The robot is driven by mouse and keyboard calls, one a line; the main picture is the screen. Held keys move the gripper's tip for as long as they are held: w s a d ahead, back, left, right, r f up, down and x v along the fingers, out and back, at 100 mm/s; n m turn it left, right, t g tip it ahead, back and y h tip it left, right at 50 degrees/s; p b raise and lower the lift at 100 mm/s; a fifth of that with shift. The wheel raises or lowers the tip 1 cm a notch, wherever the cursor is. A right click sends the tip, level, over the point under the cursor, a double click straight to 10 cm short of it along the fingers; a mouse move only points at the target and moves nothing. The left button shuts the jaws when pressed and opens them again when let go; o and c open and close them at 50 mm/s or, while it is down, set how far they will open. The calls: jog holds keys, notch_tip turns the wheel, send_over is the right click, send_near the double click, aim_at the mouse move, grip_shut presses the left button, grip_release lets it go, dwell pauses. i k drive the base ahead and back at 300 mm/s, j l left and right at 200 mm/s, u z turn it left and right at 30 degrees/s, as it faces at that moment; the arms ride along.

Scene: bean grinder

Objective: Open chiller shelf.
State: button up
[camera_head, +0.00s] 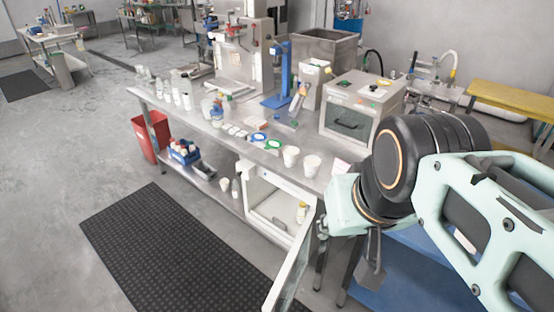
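The chiller (252,203) is a white box under the steel bench. Its front stands open and its pale interior shows. The door (291,268) hangs out toward the front, seen nearly edge-on. A small bottle with a yellowish cap (301,212) stands inside at the right. My gripper (323,232) is at the right of the chiller, close to the door's upper edge. I cannot tell whether it touches the door. My wrist hides most of the gripper, so its opening does not show.
The steel bench (180,112) carries bottles, cups and a boxy oven-like machine (362,105). A red bin (146,140) stands at its left end. A blue crate (184,152) sits on the lower shelf. A black mat (165,245) lies on clear floor in front.

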aim_at(279, 210)
jog(key=j+u, duration=0.1)
jog(key=u, duration=0.7)
jog(key=i+j+u, duration=0.25)
jog(key=j, duration=0.25)
jog(key=i+j+u, duration=0.3)
jog(key=j, duration=0.15)
jog(key=i+j+u, duration=0.25)
jog(key=j, duration=0.15)
jog(key=i+j+z, duration=0.15)
jog(key=i, duration=0.25)
jog(key=i+j+z, duration=0.2)
jog(key=i, duration=0.2)
jog(key=i+z, duration=0.35)
jog(key=z, duration=0.15)
jog(key=i+j+z, duration=0.1)
jog(key=i+z, duration=0.25)
jog(key=z, duration=0.15)
jog(key=i+z, duration=0.2)
jog(key=z, duration=0.15)
jog(key=i+l+z, duration=0.1)
jog(key=i+z, duration=0.35)
jog(key=z, duration=0.3)
jog(key=i+z, duration=0.65)
